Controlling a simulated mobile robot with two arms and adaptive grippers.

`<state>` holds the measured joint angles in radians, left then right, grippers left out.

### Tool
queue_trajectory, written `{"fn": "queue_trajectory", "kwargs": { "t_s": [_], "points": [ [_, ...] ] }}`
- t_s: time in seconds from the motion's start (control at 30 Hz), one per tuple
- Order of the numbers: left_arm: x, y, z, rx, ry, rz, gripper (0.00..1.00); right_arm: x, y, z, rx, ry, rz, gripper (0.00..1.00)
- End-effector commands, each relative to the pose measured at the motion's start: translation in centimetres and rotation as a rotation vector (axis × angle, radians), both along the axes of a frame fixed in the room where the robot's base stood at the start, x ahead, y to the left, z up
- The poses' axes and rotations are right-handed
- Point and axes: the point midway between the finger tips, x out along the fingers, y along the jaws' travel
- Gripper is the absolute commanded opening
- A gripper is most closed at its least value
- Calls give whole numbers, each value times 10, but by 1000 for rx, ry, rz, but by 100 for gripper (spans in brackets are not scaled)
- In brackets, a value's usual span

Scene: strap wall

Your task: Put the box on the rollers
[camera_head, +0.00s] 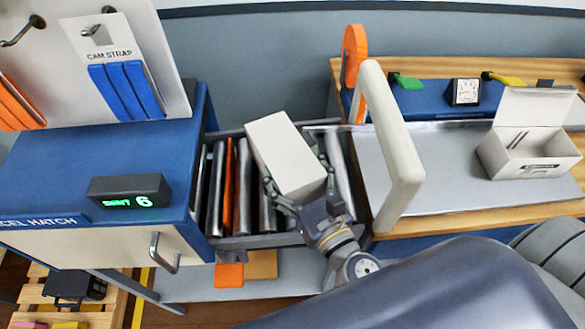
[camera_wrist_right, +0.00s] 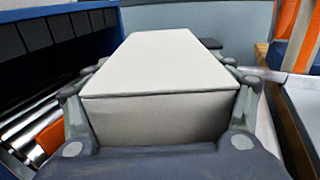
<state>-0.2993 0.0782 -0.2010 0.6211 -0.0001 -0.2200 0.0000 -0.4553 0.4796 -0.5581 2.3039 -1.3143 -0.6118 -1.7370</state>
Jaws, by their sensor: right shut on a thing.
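A plain white box (camera_head: 283,152) is over the roller section in the middle of the head view, lying lengthwise away from me. My right gripper (camera_head: 308,190) is shut on the near end of the box, one finger on each side. In the right wrist view the box (camera_wrist_right: 155,75) fills the space between the fingers. The rollers (camera_head: 215,190) are grey bars with one orange bar, in a grey frame. The box hides part of them, and I cannot tell whether it touches them. My left gripper is not in view.
A blue cabinet (camera_head: 100,165) with a display (camera_head: 130,191) stands left of the rollers. A cream upright arch (camera_head: 394,145) stands right of them. An open white carton (camera_head: 530,145) sits on the bench at right. An orange post (camera_head: 354,55) stands behind.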

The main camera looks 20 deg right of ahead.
Motion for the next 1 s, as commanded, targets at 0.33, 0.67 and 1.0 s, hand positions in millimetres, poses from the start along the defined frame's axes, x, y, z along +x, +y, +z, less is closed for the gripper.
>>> {"fn": "queue_trajectory", "kwargs": {
  "t_s": [0.33,0.67,1.0],
  "points": [
    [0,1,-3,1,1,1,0,0,0,-4,0,-1,0,99],
    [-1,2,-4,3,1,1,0,0,0,-4,0,0,0,100],
    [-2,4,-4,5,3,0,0,-17,-2,-6,-1,5,-1,100]
  ]
}}
